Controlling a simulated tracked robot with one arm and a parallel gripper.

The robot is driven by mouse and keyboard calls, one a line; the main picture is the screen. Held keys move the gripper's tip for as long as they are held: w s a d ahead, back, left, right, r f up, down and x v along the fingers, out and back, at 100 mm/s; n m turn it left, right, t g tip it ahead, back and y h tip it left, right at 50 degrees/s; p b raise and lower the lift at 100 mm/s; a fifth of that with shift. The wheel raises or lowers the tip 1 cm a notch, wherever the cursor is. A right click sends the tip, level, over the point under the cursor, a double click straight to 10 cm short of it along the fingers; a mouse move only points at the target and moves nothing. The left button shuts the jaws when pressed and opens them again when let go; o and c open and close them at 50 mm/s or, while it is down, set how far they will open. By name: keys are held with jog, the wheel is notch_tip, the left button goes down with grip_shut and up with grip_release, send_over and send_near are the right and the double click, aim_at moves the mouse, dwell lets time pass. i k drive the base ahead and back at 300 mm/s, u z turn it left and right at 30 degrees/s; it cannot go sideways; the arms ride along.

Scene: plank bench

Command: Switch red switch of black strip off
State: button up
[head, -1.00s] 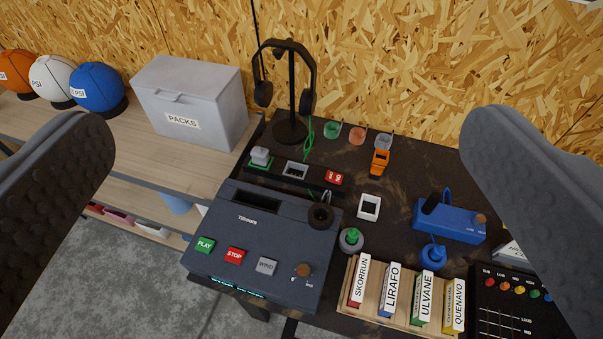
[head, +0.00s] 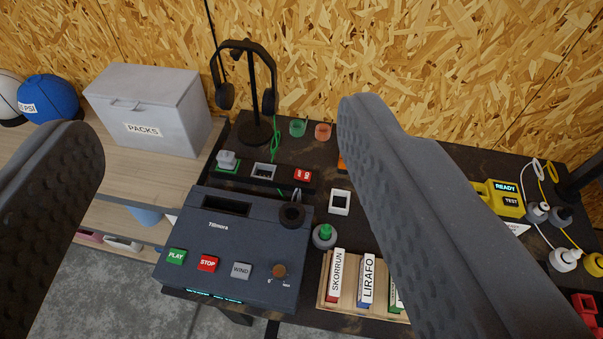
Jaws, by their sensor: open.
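The black strip (head: 254,180) lies on the dark bench behind the dark blue-grey Tillmora box. The red switch (head: 303,175) sits at the strip's right end, with small white marks too small to read. A pale plug (head: 228,161) on a green-edged base is at its left end, and an empty-looking socket (head: 265,171) is in the middle. My gripper (head: 222,116) is open and empty, one finger at each side of the picture. The strip shows between the fingers, apart from both. The right finger hides part of the bench.
The Tillmora box (head: 210,270) with buttons and knobs stands in front of the strip. A headphone stand (head: 254,105) rises behind it. A grey PACKS box (head: 150,100) is at left. A white-framed square (head: 340,202) and green-topped knob (head: 325,235) are right of the Tillmora box.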

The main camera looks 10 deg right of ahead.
aim_at(302, 175)
jog(key=u, duration=1.15)
jog(key=k, duration=0.9)
jog(key=z, duration=1.1)
jog(key=i, duration=1.1)
jog(key=u, duration=0.1)
